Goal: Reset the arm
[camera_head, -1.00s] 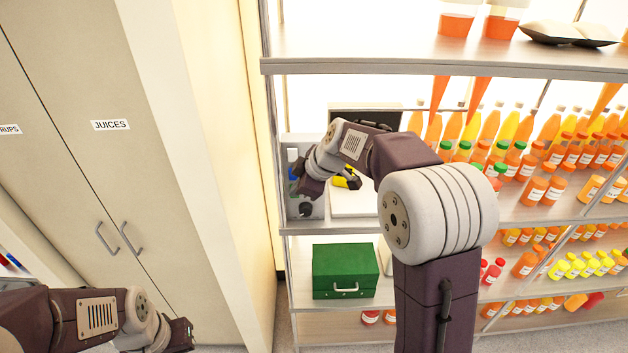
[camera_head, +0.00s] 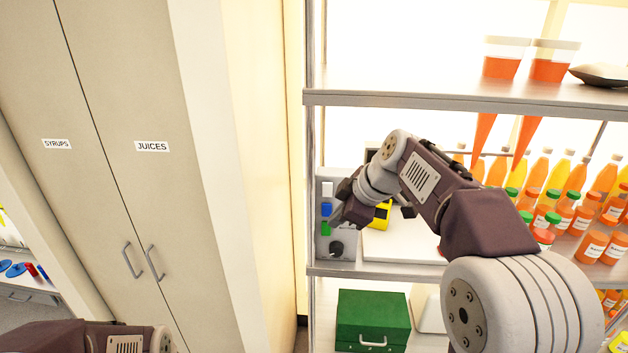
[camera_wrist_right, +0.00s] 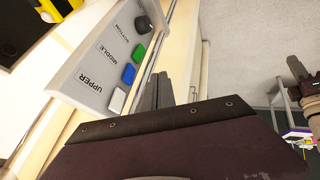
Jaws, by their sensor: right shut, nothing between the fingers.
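My right arm reaches in from the lower right of the head view. Its gripper (camera_head: 340,214) is shut and empty, in front of a grey control box. In the right wrist view the gripper's fingers (camera_wrist_right: 160,92) show together, beside the box. The box (camera_wrist_right: 88,62) carries a white, a blue and a green button and a black knob (camera_wrist_right: 143,24), with labels UPPER, MIDDLE and BOTTOM. My left arm (camera_head: 125,341) shows at the bottom left edge of the head view. Its gripper is cut off there; a dark part at the wrist view's right edge may be it.
A steel shelf (camera_head: 450,97) holds juice bottles (camera_head: 590,240) on the right. A yellow device (camera_head: 382,215) stands behind the right gripper. A green case (camera_head: 372,318) sits on the shelf below. Closed cabinet doors (camera_head: 150,200) stand on the left.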

